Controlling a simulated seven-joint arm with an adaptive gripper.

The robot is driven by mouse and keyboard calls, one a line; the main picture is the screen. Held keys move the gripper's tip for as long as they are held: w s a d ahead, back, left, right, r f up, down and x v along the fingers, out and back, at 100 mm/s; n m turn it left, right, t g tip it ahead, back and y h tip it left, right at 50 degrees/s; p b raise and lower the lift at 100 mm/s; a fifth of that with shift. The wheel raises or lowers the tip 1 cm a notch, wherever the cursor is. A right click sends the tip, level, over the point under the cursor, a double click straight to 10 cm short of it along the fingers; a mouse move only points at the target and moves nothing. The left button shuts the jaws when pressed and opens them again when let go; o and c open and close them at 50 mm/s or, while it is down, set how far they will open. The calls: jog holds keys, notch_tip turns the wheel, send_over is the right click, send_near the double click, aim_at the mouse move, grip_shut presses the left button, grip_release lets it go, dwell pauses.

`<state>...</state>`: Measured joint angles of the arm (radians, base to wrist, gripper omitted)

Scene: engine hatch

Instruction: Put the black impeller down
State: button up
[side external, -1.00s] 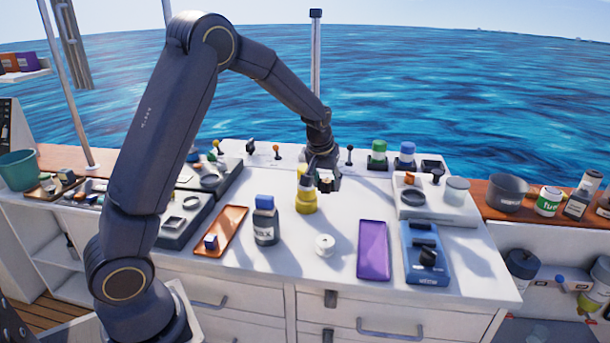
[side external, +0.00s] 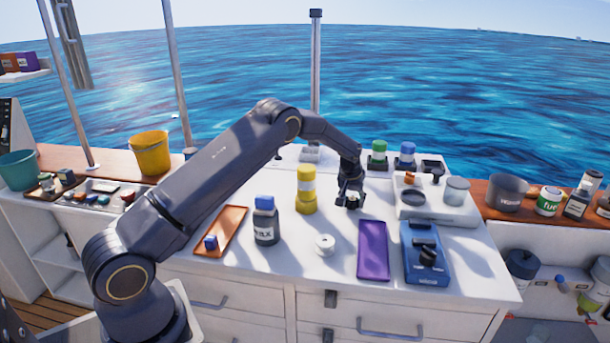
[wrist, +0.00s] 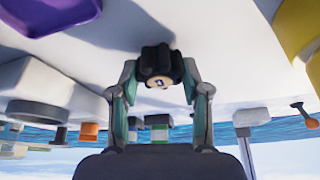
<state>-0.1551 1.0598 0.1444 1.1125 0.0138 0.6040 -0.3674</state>
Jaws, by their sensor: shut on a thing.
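My gripper (side external: 350,193) is low over the white worktop, just right of the yellow bottle and behind the purple tray. In the wrist view my gripper (wrist: 161,82) has its two fingers shut on the black impeller (wrist: 158,60), a small lobed black piece with a pale hub. The impeller is between the fingertips, close to the white surface; I cannot tell whether it touches. In the side view it is small and mostly hidden by the fingers.
The yellow bottle (side external: 306,190) stands left of my gripper. The purple tray (side external: 373,250) lies empty in front. A white round piece (side external: 325,244) and a blue fixture (side external: 427,255) are nearby. A white block with a dark ring (side external: 413,198) stands right. Worktop around the gripper is bare.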

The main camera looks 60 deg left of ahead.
jog(key=shift+f, duration=0.3)
jog(key=shift+f, duration=0.2)
jog(key=o, duration=1.1)
jog(key=shift+o, duration=0.2)
